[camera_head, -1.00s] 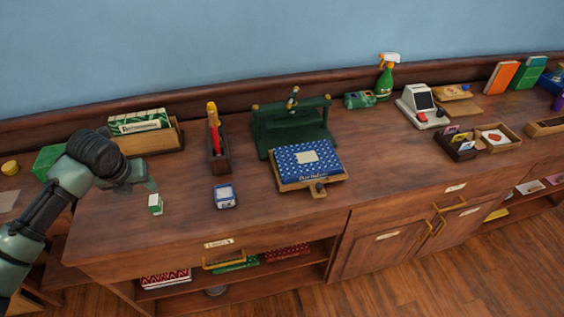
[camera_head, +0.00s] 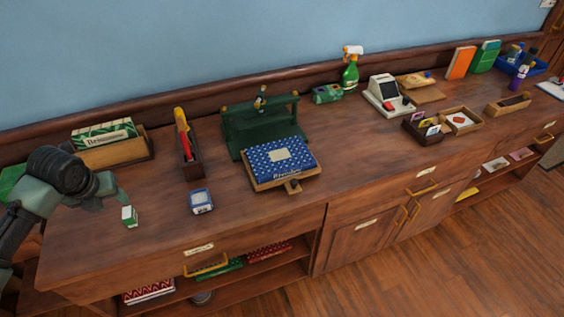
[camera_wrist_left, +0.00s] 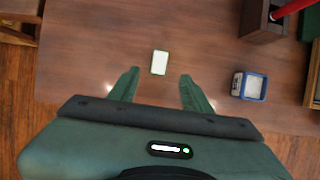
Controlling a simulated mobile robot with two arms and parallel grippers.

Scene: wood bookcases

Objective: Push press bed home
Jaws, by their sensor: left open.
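The green press (camera_head: 262,124) stands at the back of the wooden counter. Its wooden bed (camera_head: 292,186), with a small front handle, sticks out toward the front and carries a blue patterned book (camera_head: 280,158) with a pale label. My left gripper (camera_head: 122,196) is above the counter's left end, well to the left of the press. In the left wrist view the left gripper (camera_wrist_left: 157,90) is open and empty, its two fingers apart, with a small white and green box (camera_wrist_left: 160,62) on the counter beyond them. That box (camera_head: 130,216) also shows in the head view. My right gripper is not in view.
A blue and white box (camera_head: 201,201) lies on the counter between the left gripper and the press. A narrow wooden holder (camera_head: 191,165) with red and yellow tools stands behind it. A spray bottle (camera_head: 350,72) and a card terminal (camera_head: 386,96) are right of the press.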

